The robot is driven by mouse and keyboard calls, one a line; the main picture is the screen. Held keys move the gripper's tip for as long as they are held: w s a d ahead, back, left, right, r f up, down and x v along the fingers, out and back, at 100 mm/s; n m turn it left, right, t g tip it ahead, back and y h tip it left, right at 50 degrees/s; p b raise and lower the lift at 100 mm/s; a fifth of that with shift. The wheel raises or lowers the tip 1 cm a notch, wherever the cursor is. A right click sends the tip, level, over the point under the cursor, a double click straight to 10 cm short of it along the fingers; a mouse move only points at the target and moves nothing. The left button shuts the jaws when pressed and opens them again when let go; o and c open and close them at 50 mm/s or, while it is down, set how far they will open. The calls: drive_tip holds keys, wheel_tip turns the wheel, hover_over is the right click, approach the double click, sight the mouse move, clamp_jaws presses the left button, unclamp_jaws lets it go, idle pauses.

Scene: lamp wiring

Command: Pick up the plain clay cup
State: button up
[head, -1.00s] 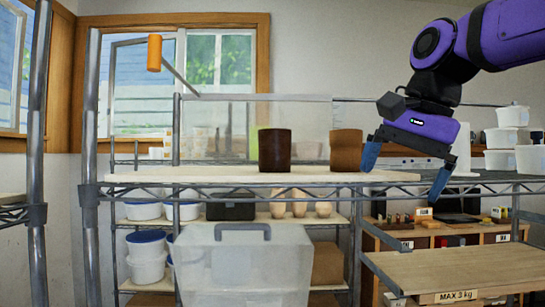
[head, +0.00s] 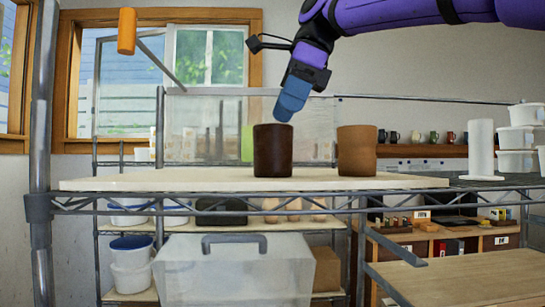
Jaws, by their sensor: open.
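A plain orange-brown clay cup (head: 357,150) stands upright on the pale board (head: 120,183) on the wire shelf, in the head view. A dark brown cup (head: 273,150) stands upright to its left, with a clear gap between them. My gripper (head: 284,112) points down just above the dark cup's rim, up and to the left of the clay cup. It is open and empty. The blue fingers are seen side-on and overlap, so the space between them is hidden. I cannot tell whether the fingers are over the dark cup or behind it.
A white cylinder (head: 482,150) and stacked white tubs (head: 520,137) stand at the right. An orange cylinder (head: 127,31) hangs at upper left. A clear bin (head: 235,270) sits below the shelf. The board is bare left of the dark cup and right of the clay cup.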

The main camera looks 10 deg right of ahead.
sight(273, 140)
drive_tip(key=shift+w+x, duration=0.15)
drive_tip(key=shift+x, duration=1.55)
drive_tip(key=shift+w+x, duration=0.15)
drive_tip(key=shift+x, duration=1.55)
drive_tip(key=c, duration=1.1)
drive_tip(key=shift+r, duration=0.1)
